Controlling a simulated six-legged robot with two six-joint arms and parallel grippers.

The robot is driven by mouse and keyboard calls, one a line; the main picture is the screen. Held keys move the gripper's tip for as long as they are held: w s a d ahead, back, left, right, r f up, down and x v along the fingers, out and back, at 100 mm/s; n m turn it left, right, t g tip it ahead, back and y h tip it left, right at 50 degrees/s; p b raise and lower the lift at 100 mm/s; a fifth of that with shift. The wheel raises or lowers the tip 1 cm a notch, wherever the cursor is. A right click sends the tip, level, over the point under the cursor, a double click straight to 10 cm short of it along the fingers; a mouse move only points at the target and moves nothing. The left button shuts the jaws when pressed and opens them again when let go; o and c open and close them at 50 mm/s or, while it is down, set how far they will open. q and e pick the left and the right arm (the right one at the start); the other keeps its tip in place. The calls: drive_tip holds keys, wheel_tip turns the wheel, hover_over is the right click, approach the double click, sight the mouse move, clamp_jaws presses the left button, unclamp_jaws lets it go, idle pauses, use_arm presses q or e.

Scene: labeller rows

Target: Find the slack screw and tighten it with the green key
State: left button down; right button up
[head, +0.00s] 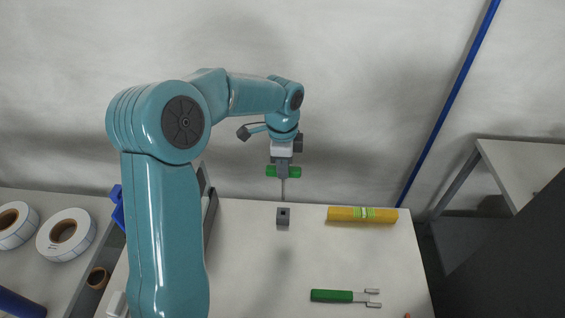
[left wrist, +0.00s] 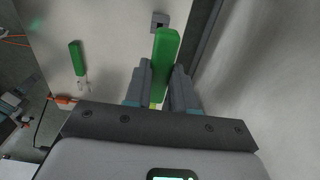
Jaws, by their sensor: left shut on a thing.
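My left gripper (head: 283,160) is shut on the green key (head: 283,171), holding it above the table. The key has a green crossbar handle, and its thin grey shaft points down. In the left wrist view the green handle (left wrist: 166,50) sits between the two grey fingers (left wrist: 160,85). A small grey block (head: 283,220) with a dark hole on it stands on the table, just below the shaft tip; they look apart. The block also shows in the left wrist view (left wrist: 158,17). I cannot make out a screw. My right gripper is not in view.
A green-handled forked tool (head: 332,296) lies at the table's front. A yellow bar (head: 345,214) with a green label lies right of the block. White label rolls (head: 50,238) are at left. The table (head: 350,255) between block and forked tool is clear.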

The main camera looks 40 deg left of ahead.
use_arm(q)
drive_tip(key=b, duration=0.4)
hover_over(283, 196)
drive_tip(key=shift+w+a+f, duration=0.1)
drive_tip(key=shift+w+f, duration=0.05)
drive_tip(key=shift+f, duration=2.8)
drive_tip(key=shift+f+b, duration=1.5)
drive_tip(key=shift+f, duration=0.75)
drive_tip(key=c, duration=0.9)
unclamp_jaws()
drive_tip(key=shift+o, duration=0.2)
wheel_tip(283, 196, up, 16)
drive_tip(key=shift+a+r+p, duration=0.1)
drive_tip(key=shift+r+p, duration=0.1)
drive_tip(key=shift+p, duration=0.15)
